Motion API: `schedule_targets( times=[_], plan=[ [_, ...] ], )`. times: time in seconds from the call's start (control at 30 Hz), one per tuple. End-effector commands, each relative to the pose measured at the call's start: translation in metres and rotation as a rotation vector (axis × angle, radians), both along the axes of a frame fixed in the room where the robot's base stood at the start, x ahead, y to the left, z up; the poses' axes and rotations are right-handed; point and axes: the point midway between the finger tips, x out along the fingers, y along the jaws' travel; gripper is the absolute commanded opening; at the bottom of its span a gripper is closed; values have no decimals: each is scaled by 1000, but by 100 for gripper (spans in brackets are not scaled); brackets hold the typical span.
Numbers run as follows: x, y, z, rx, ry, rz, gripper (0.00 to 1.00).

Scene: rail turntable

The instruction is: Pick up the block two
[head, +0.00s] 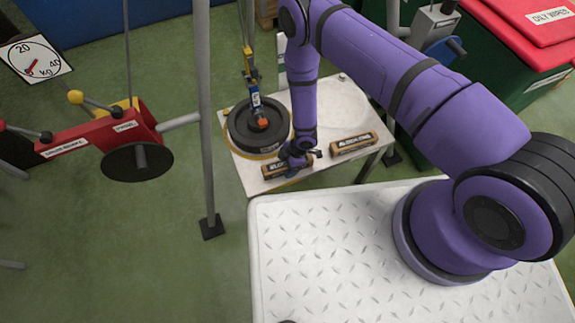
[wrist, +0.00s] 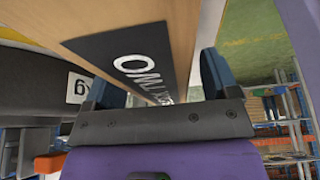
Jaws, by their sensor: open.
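Block two (head: 273,171) is a wooden bar with a black label, lying near the front left edge of the small table; my gripper partly covers it in the head view. In the wrist view block two (wrist: 183,30) is close up, with part of its white lettering showing. My gripper (head: 297,160) is over its right part. In the wrist view my gripper (wrist: 162,85) is open, one finger on either side of the bar. I cannot tell whether either finger touches it.
Block one (head: 354,144), a similar bar, lies to the right on the small table (head: 345,103). A black disc weight (head: 243,133) stands behind block two, with a hook and hanging scale above it. A grey post (head: 205,120) rises left of the table.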

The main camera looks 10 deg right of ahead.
Motion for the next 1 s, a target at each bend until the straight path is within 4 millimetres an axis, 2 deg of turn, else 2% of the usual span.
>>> schedule_targets(
  times=[0.1, 0.33, 0.6, 1.0],
  plan=[
    [-1, 3, -7, -1, -1, 1, 81],
    [0, 3, -8, 0, -1, 1, 81],
    [0, 3, -7, 0, -1, 0, 19],
    [0, 3, -2, 0, -1, 0, 19]
  ],
)
